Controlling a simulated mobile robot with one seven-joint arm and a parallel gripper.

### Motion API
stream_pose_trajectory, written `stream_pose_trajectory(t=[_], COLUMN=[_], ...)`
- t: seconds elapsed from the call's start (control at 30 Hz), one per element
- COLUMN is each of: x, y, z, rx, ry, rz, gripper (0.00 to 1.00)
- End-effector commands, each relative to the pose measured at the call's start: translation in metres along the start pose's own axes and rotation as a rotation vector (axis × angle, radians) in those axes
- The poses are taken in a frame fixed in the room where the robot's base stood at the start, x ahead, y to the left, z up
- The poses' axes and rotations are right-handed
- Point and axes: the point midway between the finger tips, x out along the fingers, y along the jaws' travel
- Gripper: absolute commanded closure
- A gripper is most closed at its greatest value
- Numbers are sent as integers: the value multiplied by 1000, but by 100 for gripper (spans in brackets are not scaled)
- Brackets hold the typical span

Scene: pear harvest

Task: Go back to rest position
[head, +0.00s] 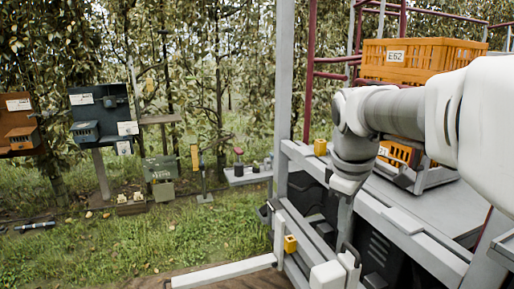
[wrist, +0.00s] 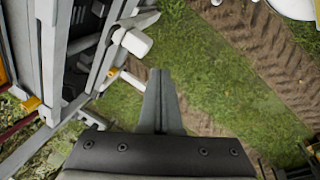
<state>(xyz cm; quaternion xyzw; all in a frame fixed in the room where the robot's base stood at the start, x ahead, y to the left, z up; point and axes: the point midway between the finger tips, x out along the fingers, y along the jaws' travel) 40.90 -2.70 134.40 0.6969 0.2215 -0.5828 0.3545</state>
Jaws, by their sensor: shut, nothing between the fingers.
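My gripper (wrist: 158,76) shows in the wrist view, pointing away from the camera over grass. Its two grey fingers are together with nothing held between them. In the head view my white and grey arm reaches in from the right and bends downward beside the grey-framed platform (head: 405,222). The fingers cannot be made out clearly there.
Orange crates (head: 422,58) stand on the platform at the right, near the arm. A grey upright post (head: 284,90) and a low white beam (head: 225,274) are close by. Panels with bins (head: 100,115) stand by the trees at left. Open grass (head: 150,240) lies between.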

Motion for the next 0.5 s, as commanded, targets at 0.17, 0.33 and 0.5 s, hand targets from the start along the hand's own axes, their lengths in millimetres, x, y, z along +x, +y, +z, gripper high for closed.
stream_pose_trajectory(t=[0.17,0.33,0.5], x=[-9,-9,-3], y=[-38,-71,-104], z=[22,42,64], rx=[196,387,579], ry=[50,111,181], rz=[41,59,59], gripper=[100,100,100])
